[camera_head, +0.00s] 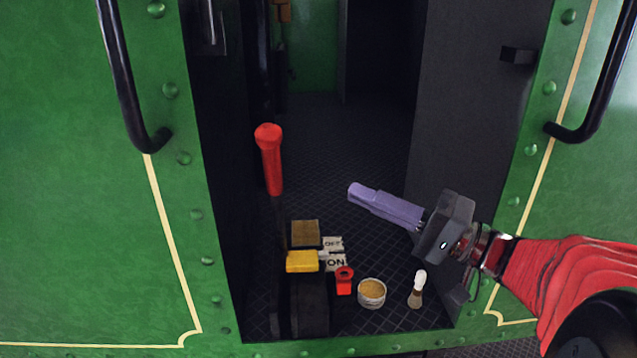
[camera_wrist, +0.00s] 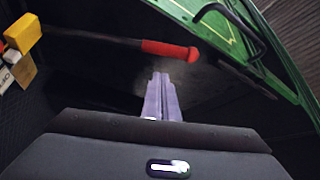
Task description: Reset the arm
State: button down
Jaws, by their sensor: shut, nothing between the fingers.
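My gripper (camera_head: 354,192) comes in from the right in the head view, with pale purple fingers pointing left into the doorway. The fingers lie together and hold nothing. In the wrist view the gripper (camera_wrist: 160,76) points up toward the red handle (camera_wrist: 171,50) of a lever. In the head view this red-handled lever (camera_head: 270,160) stands upright to the left of the fingertips, with a gap between them. My red-sleeved arm reaches from the lower right corner.
A yellow block (camera_head: 302,261), ON and OFF labels (camera_head: 335,262), a red item (camera_head: 344,281), a round tin (camera_head: 372,293) and a brush (camera_head: 416,290) sit low in the doorway. Black handrails (camera_head: 126,90) flank the opening on green walls. The floor behind is clear.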

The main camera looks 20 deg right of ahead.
dwell(0.4)
jog(key=s+f+g+h, duration=0.5)
jog(key=s+f+h, duration=0.15)
jog(key=f, duration=0.55)
jog(key=s+f+g+h, duration=0.5)
jog(key=f+h, duration=0.3)
jog(key=f, duration=0.3)
jog(key=a+r+n+t, duration=0.2)
jog(key=a+r+n, duration=0.2)
jog(key=a, duration=0.1)
jog(key=shift+r+h, duration=0.2)
jog(key=shift+h, duration=0.25)
dwell(0.3)
